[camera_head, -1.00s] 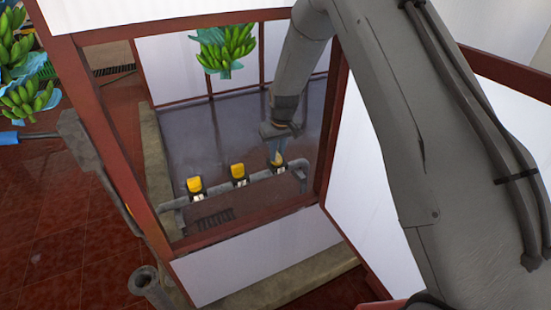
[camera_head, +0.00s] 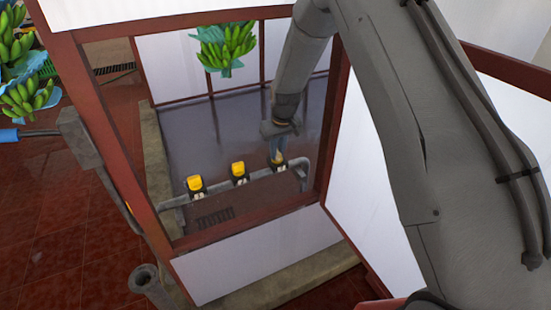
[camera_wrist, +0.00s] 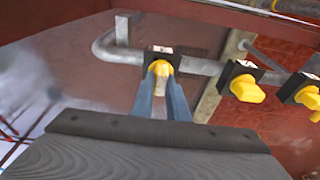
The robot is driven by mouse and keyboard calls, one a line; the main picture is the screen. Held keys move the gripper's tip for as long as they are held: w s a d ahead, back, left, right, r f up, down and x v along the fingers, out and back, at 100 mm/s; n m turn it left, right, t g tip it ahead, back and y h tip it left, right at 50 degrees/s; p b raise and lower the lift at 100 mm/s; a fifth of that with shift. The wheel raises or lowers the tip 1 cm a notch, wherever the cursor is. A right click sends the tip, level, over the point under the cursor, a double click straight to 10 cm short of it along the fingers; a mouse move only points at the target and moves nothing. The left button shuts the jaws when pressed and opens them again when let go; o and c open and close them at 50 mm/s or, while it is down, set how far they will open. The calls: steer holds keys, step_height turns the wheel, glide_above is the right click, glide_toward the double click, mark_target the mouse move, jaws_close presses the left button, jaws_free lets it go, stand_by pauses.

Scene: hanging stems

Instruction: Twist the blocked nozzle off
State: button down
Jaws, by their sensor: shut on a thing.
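Three yellow nozzles on black-and-white mounts sit along a grey pipe (camera_head: 258,175) inside the booth. The nozzle at the right end of the row in the head view (camera_head: 278,160) is in my gripper (camera_head: 277,150). In the wrist view my gripper's two blue-grey fingers (camera_wrist: 160,98) are shut on that yellow nozzle (camera_wrist: 160,68), which sits at its black mount on the pipe. The other two are the middle nozzle (camera_head: 238,169) and the left nozzle (camera_head: 195,184); both are free. I cannot tell from these frames which one is blocked.
The booth has a dark red frame (camera_head: 112,165) and white panels (camera_head: 255,262). A green banana bunch (camera_head: 226,45) hangs at its back, and more bunches (camera_head: 25,98) hang outside at left.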

steer(key=shift+s+d+f, duration=0.15)
steer(key=shift+d+f, duration=0.05)
steer(key=shift+d, duration=0.05)
steer(key=shift+r, duration=0.15)
steer(key=shift+w+a+r+p, duration=0.1)
steer(key=shift+r+p, duration=0.2)
steer(key=shift+r, duration=0.25)
steer(key=shift+w+a+r+p, duration=0.1)
steer(key=shift+r+p, duration=0.15)
steer(key=shift+r, duration=0.25)
steer(key=shift+p+v, duration=0.5)
steer(key=shift+v, duration=0.55)
steer(key=shift+w+r, duration=0.2)
